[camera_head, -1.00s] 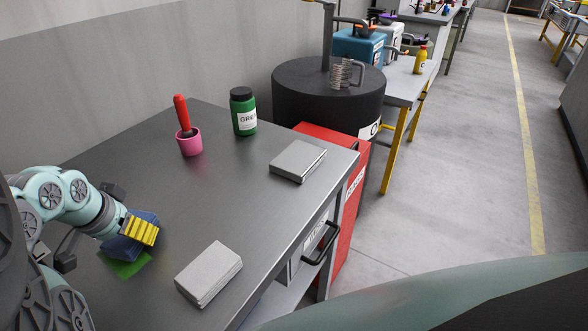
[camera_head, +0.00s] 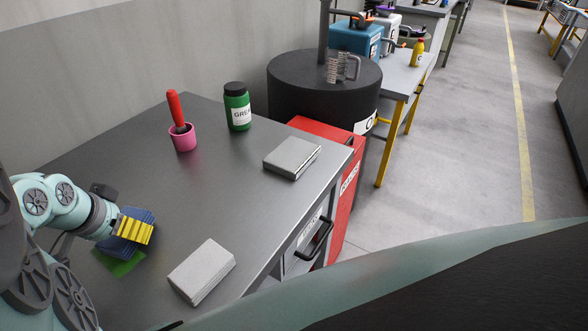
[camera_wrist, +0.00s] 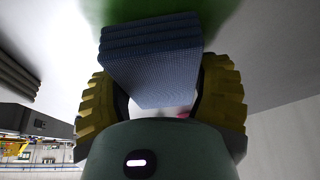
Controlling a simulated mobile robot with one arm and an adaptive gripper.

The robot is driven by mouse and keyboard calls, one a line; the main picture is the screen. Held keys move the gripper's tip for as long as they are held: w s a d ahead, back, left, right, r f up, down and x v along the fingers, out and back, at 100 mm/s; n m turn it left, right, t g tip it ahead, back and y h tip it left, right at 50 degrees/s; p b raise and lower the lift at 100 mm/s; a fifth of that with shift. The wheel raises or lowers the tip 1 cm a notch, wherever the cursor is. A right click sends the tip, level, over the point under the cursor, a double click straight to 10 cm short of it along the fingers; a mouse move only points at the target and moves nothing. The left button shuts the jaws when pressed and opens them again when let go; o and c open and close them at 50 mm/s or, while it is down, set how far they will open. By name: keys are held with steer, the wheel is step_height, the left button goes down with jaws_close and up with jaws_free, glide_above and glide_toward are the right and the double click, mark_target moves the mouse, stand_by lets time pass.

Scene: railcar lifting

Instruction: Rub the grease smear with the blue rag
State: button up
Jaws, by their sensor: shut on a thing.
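The folded blue rag (camera_head: 136,226) is between the yellow fingers of my gripper (camera_head: 134,231) at the left of the workbench in the head view. In the wrist view the rag (camera_wrist: 152,62) sits between both fingers of my gripper (camera_wrist: 160,92), which is shut on it. A green smear (camera_head: 120,263) lies flat on the bench just below the rag in the head view. In the wrist view the green smear (camera_wrist: 215,12) shows beyond the rag at the top. The rag covers part of the smear. I cannot tell whether the rag touches it.
On the metal bench (camera_head: 215,185) stand a pink cup (camera_head: 183,140) with a red-handled tool, a green grease bottle (camera_head: 238,108) and two grey stacks of folded cloth or pads (camera_head: 202,271) (camera_head: 291,157). A black drum (camera_head: 300,100) stands behind the bench. The bench middle is clear.

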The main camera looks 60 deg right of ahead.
mark_target(100, 244)
steer(key=shift+n+y, duration=0.3)
steer(key=shift+w+a+p, duration=0.2)
steer(key=shift+a+p, duration=0.6)
steer(key=shift+a, duration=1.45)
steer(key=shift+d+b, duration=0.55)
steer(key=shift+d, duration=0.7)
steer(key=shift+d+b, duration=0.65)
steer(key=shift+b, duration=0.35)
steer(key=shift+r, duration=0.1)
